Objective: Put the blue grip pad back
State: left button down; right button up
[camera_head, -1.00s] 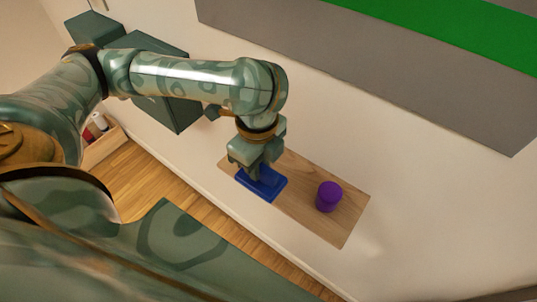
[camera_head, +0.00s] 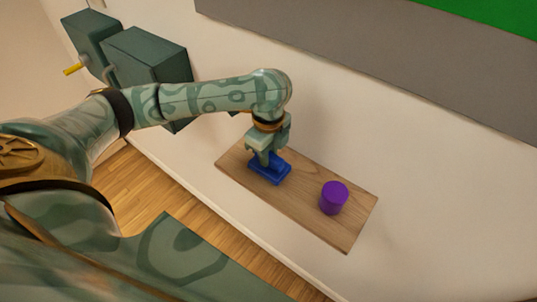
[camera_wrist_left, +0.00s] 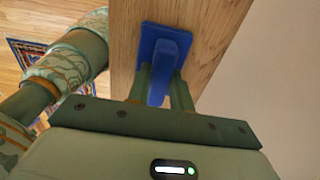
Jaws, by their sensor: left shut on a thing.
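The blue grip pad (camera_head: 282,172) has a flat square base and an upright handle. It is over the left half of a wooden shelf (camera_head: 308,208), its base roughly parallel to the board. I cannot tell whether the base touches the wood. My left gripper (camera_head: 265,158) points down and is shut on the pad's handle. In the left wrist view the pad (camera_wrist_left: 166,36) shows with its handle between the two fingers, above the wooden board (camera_wrist_left: 210,42). My right gripper is not in view.
A purple cylinder (camera_head: 333,198) stands on the shelf to the right of the pad, with bare wood between. The shelf is against a pale wall (camera_head: 420,180). Dark green boxes (camera_head: 145,62) are on the wall at upper left. Wooden floor (camera_head: 170,185) lies below.

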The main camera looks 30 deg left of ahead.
pick_arm(q)
jog(key=c, duration=1.3)
grip_release()
jog(key=shift+o, duration=0.2)
notch_tip(320, 180, up, 12)
jog(key=p, duration=0.4)
